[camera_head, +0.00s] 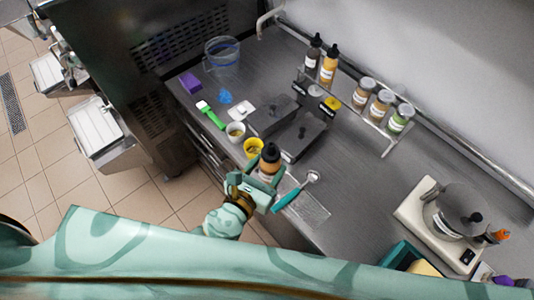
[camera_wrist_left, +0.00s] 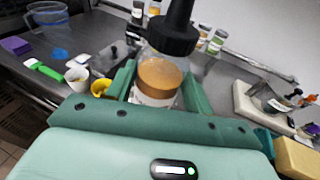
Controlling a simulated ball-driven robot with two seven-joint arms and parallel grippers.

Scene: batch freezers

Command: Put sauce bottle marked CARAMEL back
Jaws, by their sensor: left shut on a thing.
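My left gripper (camera_head: 263,184) is shut on a sauce bottle (camera_head: 269,163) with a black cap and amber-brown contents. The bottle is upright between the fingers, near the front edge of the counter and beside a yellow cup. In the left wrist view the bottle (camera_wrist_left: 160,72) stands between the green fingers of the gripper (camera_wrist_left: 158,95); its white label is mostly hidden and I cannot read it. A dark sauce bottle (camera_head: 313,53) and an orange-brown one (camera_head: 329,66) stand at the left end of the metal rack (camera_head: 346,112) along the wall. My right gripper is not in view.
Jars (camera_head: 381,104) stand at the rack's right part. A dark lidded container block (camera_head: 290,130) lies between gripper and rack. A yellow cup (camera_head: 253,147), white cup (camera_head: 236,131) and teal-handled scoop (camera_head: 292,194) are close by. A scale (camera_head: 424,208) stands right. Counter between rack and scale is clear.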

